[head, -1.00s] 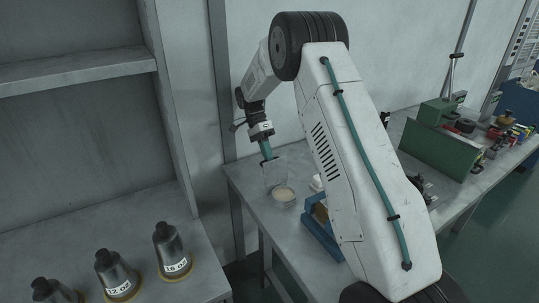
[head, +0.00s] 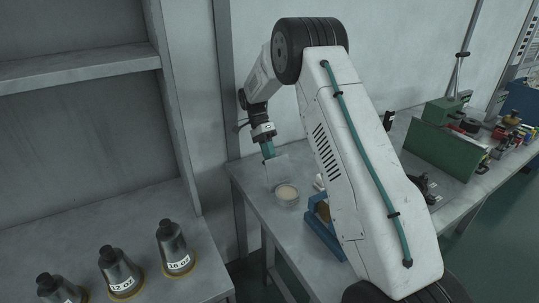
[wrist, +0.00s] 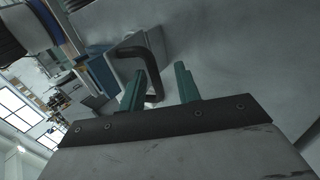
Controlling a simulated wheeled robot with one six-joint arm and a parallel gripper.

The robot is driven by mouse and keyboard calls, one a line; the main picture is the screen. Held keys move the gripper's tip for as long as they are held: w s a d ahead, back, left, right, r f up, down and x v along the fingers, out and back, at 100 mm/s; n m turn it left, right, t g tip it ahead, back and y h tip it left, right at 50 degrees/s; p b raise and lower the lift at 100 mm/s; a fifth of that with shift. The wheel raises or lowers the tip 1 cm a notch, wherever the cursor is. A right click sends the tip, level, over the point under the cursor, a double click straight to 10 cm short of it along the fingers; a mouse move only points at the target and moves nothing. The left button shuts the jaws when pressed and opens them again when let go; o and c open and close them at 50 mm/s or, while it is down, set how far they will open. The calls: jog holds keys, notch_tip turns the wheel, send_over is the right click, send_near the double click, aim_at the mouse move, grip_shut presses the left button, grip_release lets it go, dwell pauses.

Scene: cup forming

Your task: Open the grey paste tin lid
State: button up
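The paste tin (head: 287,196) is a small round tin with pale paste showing at its top, on the grey bench. A flat light-grey plate (head: 279,175), which looks like its lid, stands tilted up at the tin's far left side. My gripper (head: 268,152) has teal fingers and points down at the plate's upper edge. In the wrist view, the gripper's two fingers (wrist: 160,88) stand apart. A black bent handle (wrist: 154,65) shows between and beyond them, in front of a pale plate. I cannot tell whether the fingers touch the handle.
A blue bin (head: 322,233) stands on the bench (head: 255,185) right of the tin, with a small white object (head: 318,182) nearby. A wall stands behind my gripper.

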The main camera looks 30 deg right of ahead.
jog(key=shift+r, duration=0.3)
jog(key=r, duration=0.1)
jog(key=s+r, duration=0.1)
jog(key=r, duration=0.1)
jog(key=shift+s+a+r, duration=0.1)
jog(key=shift+a+r, duration=0.05)
jog(key=shift+r, duration=0.05)
jog(key=s+a+r, duration=0.1)
jog(key=s+a, duration=0.1)
jog(key=s, duration=1.2)
jog(key=shift+s+a+r, duration=0.15)
jog(key=shift+s+a, duration=0.1)
